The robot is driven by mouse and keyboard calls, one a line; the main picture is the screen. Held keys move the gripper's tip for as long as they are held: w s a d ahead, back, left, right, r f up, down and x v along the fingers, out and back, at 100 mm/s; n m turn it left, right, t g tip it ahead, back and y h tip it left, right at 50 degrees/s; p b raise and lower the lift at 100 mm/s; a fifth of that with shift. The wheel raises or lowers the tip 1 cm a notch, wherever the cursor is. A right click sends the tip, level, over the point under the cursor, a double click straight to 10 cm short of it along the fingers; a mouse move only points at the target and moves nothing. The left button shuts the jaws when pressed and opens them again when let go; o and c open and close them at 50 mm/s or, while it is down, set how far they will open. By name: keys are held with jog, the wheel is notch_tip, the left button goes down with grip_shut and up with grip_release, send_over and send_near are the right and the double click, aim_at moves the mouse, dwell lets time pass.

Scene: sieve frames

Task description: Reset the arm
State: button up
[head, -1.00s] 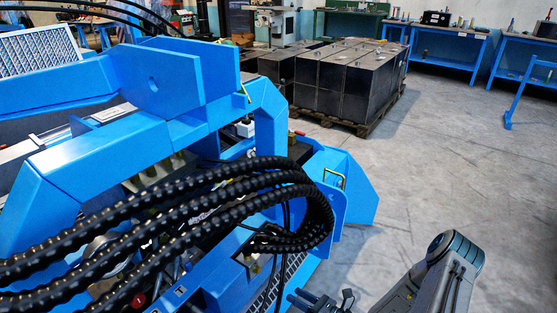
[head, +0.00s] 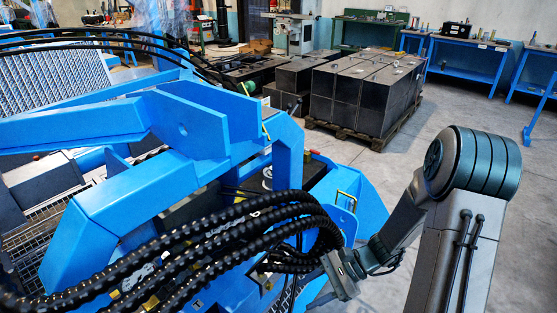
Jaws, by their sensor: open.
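My arm rises at the right of the head view, with its rounded dark elbow joint high and its forearm sloping down to the left. My gripper (head: 340,274) is at the lower end of the forearm, beside the black ribbed hoses of the blue machine (head: 190,130). It is open, and I see nothing held in it. Its fingers are small and partly hard to make out against the hoses. I cannot tell whether it touches the hoses or machine.
Thick black hoses (head: 200,245) loop across the machine in front. Black blocks (head: 365,90) stand on a wooden pallet (head: 385,135) farther back. Blue workbenches (head: 468,62) line the back wall. Grey floor (head: 455,105) is clear between the pallet and the right side.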

jog(key=s+d+r+n+t+h+p, duration=0.1)
jog(key=s+d+r+n+h+p, duration=0.1)
jog(key=r, duration=0.7)
jog(key=s+d+r+n+t+h+p, duration=0.2)
jog(key=s+r+n+h+p, duration=0.2)
jog(key=r, duration=0.6)
jog(key=s+d+r+n+t+h+p, duration=0.2)
jog(key=s+r+n+h+p, duration=0.1)
jog(key=r, duration=0.7)
jog(key=n+h+p, duration=0.1)
jog(key=n+h, duration=0.1)
jog(key=n, duration=0.1)
jog(key=shift+d+n, duration=0.35)
jog(key=shift+n, duration=0.05)
jog(key=shift+s+r, duration=0.1)
jog(key=shift+c, duration=1)
jog(key=shift+a, duration=0.1)
